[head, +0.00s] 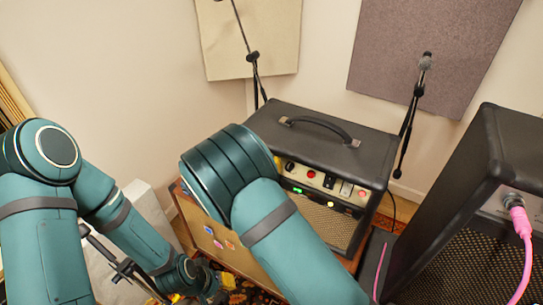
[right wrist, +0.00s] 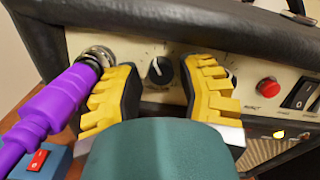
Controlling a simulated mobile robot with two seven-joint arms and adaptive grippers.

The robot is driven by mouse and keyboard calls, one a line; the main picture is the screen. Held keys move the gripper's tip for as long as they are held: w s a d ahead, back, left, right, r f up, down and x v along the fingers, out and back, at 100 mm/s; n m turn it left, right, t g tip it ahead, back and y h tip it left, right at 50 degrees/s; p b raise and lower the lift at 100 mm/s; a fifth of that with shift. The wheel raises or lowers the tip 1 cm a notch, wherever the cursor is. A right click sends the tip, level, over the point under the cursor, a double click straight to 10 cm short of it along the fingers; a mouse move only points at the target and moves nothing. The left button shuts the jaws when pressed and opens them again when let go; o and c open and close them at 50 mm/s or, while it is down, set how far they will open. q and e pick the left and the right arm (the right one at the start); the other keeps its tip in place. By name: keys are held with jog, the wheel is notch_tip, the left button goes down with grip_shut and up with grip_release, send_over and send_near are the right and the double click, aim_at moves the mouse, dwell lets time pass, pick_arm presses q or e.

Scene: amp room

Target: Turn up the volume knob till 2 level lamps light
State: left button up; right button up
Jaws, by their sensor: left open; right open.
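The black amp (head: 325,150) has a cream control panel. In the right wrist view a black knob with a white pointer line (right wrist: 160,72) sits between the two yellow fingers of my right gripper (right wrist: 160,90). The fingers are open, one on each side, with visible gaps to the knob. In the head view my right forearm hides that gripper and the panel's left end. My left gripper (head: 178,297) hangs low at the bottom edge, mostly cut off.
A purple plug (right wrist: 60,100) sits in a jack left of the knob, close to the left finger. A red button (right wrist: 268,87) and a black switch (right wrist: 300,95) are to the right. Another black cabinet (head: 505,150) with a pink cable (head: 520,225) stands at the right.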

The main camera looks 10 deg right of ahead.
jog(key=shift+w+d, duration=0.15)
jog(key=shift+w, duration=0.05)
grip_shut()
jog(key=m+h+b, duration=0.1)
jog(key=m+b, duration=0.2)
jog(key=m, duration=0.1)
jog(key=shift+f+g, duration=0.15)
jog(key=shift+g, duration=0.25)
jog(key=m, duration=0.1)
jog(key=m+b, duration=0.1)
jog(key=shift+r+m+h, duration=0.25)
jog(key=shift+m+h, duration=0.05)
jog(key=shift+m, duration=0.1)
grip_release()
